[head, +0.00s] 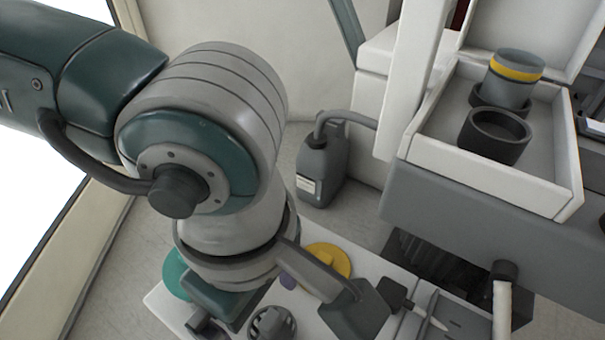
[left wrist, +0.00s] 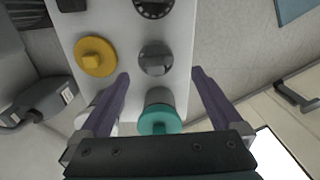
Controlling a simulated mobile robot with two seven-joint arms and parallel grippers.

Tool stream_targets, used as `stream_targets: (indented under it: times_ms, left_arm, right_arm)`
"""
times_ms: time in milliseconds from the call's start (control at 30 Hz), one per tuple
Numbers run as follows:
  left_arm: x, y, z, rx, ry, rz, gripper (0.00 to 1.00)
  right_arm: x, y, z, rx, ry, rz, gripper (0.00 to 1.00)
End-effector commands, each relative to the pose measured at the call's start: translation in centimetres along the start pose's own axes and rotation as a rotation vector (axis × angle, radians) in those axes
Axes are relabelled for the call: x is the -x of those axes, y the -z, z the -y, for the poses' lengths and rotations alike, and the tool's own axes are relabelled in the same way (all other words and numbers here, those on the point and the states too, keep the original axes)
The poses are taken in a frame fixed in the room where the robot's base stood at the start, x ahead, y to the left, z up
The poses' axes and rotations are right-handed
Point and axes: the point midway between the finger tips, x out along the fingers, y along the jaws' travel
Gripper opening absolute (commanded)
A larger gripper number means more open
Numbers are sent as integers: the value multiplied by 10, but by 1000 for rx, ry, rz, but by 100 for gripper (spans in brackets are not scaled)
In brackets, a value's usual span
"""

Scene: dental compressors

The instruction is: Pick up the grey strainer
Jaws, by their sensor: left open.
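My left gripper (left wrist: 161,76) is open and empty above the tray. In the head view my arm hides most of the gripper. My right gripper is not in view.
A yellow knobbed disc (left wrist: 95,57) lies left of the strainer, and a teal-topped piece (left wrist: 160,120) stands between the fingers. A dark round piece (left wrist: 153,8) is at the top. A grey canister (head: 320,165) stands on the floor. A white bin (head: 490,180) holds cups.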

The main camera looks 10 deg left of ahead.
Motion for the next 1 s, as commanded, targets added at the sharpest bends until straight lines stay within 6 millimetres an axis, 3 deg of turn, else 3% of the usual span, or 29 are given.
stream_targets:
  times_ms: [400,667,1000]
  left_arm:
    - [-53,-1,-5,0,1,1,100]
    - [-52,-1,-5,0,0,2,100]
    - [-52,-1,-5,1,1,2,62]
  right_arm:
    - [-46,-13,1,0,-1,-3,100]
    - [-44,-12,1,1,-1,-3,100]
    - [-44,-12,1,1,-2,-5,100]
